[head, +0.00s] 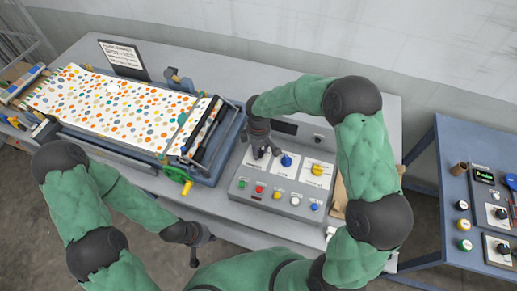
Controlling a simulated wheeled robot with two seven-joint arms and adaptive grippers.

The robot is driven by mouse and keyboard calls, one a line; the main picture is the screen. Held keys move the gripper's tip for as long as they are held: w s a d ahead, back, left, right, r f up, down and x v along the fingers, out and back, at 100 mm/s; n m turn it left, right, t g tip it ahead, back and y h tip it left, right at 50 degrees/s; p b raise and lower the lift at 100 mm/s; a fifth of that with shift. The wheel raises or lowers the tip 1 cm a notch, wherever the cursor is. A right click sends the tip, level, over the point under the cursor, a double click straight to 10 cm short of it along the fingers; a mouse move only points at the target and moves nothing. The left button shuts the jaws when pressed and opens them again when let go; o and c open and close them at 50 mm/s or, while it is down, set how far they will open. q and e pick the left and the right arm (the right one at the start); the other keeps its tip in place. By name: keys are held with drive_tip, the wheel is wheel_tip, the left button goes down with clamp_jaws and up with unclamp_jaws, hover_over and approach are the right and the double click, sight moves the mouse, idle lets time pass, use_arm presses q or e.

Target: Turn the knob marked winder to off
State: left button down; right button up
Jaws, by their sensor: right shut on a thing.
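A grey control panel (235,183) stands on the table in the middle of the head view. A blue knob (287,160) and a yellow knob (317,169) sit on white plates on it. My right gripper (262,152) comes down onto the plate left of the blue knob. It is shut on a knob there, mostly hidden by the fingers. The plate labels are too small to read, so I cannot tell which is marked winder. My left gripper (198,248) hangs low in front of the table, away from the panel; its jaw opening is unclear.
A row of coloured push buttons (277,195) runs along the panel's front. A press with dotted sheet (115,105) and a yellow-green handwheel (180,178) stands left. A blue side table (450,200) with more controls stands right, across a floor gap.

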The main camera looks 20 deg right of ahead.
sight(259, 150)
drive_tip(key=o, duration=1.1)
drive_tip(key=shift+o, duration=0.2)
wheel_tip(259, 150, up, 12)
